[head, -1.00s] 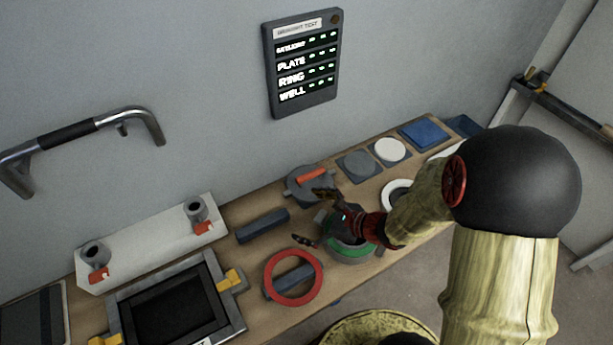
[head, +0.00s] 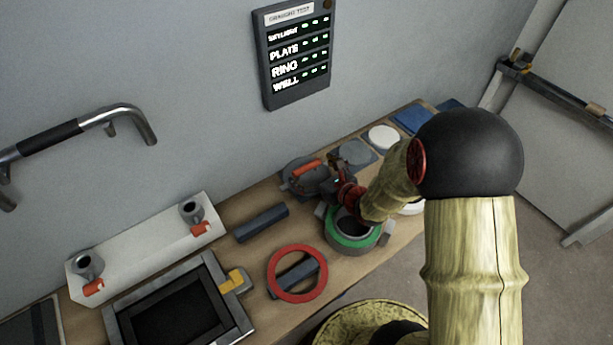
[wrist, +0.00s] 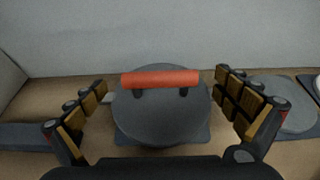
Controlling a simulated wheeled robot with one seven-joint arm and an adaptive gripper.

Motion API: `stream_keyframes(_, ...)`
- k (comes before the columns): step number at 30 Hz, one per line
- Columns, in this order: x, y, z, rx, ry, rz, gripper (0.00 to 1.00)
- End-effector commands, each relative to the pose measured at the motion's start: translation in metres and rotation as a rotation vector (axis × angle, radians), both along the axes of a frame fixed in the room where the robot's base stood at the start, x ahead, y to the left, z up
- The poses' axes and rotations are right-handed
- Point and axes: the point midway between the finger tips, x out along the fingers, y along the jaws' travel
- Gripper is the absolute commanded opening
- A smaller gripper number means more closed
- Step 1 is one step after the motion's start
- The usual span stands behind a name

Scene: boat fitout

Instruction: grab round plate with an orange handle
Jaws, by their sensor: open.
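The round grey plate (wrist: 160,118) with an orange handle (wrist: 160,78) lies on a dark square pad, in the middle of the wrist view. In the head view the plate (head: 297,177) is near the wall, with its orange handle (head: 306,167) partly beside my gripper. My gripper (wrist: 162,100) is open and empty. Its fingers stand to the left and right of the plate, with the handle between them in the picture. I cannot tell the exact gap between the fingers and the handle. In the head view my gripper (head: 325,184) is partly hidden by my arm.
A green-rimmed round well (head: 350,240) stands just in front of my gripper. A red ring (head: 298,290) and a dark bar (head: 261,222) lie to the left. Grey (head: 354,153) and white (head: 383,138) discs lie right of the plate. The wall is close behind.

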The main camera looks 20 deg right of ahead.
Motion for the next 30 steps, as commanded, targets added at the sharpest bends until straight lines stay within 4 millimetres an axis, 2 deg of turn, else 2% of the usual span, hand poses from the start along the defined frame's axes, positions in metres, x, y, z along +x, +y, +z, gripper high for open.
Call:
stream_keyframes(5, 0.021, 0.008, -0.011, -0.001, 0.0, 0.001, 1.0)
stream_keyframes(12, 0.023, 0.008, -0.01, 0.0, 0.001, 0.0, 1.0)
stream_keyframes(30, 0.022, 0.008, -0.01, 0.0, 0.001, 0.0, 0.66)
